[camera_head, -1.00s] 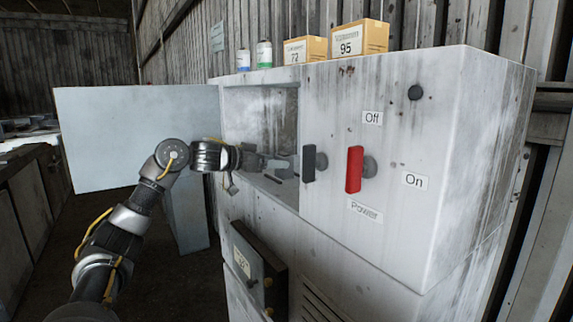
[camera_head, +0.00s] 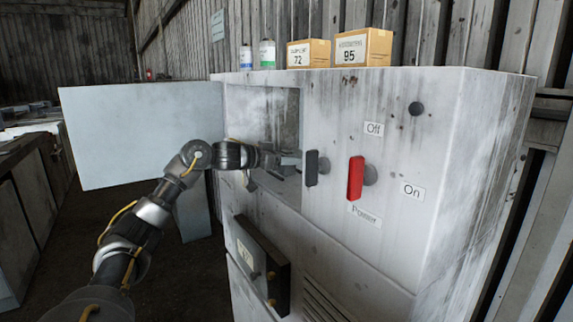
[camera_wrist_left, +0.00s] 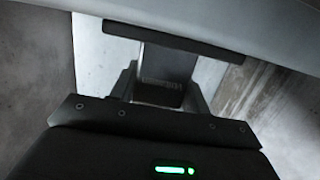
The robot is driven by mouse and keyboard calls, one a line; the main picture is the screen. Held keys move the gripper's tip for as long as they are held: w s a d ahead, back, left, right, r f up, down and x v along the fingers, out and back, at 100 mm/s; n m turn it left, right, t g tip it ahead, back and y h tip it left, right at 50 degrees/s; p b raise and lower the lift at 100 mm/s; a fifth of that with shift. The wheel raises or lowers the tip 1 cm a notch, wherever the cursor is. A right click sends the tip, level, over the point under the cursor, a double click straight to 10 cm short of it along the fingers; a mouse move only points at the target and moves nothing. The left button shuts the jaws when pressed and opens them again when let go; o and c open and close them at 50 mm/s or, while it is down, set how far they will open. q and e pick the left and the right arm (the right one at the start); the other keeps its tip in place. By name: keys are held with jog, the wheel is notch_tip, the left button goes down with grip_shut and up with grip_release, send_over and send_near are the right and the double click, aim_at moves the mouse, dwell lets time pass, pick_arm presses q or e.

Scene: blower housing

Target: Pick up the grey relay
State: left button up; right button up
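My left gripper (camera_head: 287,162) reaches into the open compartment (camera_head: 232,106) of the pale, stained cabinet, close to the black handle (camera_head: 311,168). In the left wrist view, a grey block (camera_wrist_left: 168,62) with a dark, lettered lower part lies straight ahead, between the dark side parts of the gripper (camera_wrist_left: 166,88). A dark bar crosses above it. I cannot tell for sure that this block is the grey relay, or whether the fingers touch it. The relay cannot be made out in the head view. My right gripper is out of view.
The compartment's door (camera_head: 145,135) stands open at the left. A red power handle (camera_head: 355,178) sticks out at the right. Boxes (camera_head: 364,48) and cans (camera_head: 267,54) stand on top. A dark box (camera_head: 258,262) juts from the front lower down.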

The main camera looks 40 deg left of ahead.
pick_arm(q)
jog(key=c, duration=0.5)
jog(key=shift+r, duration=0.1)
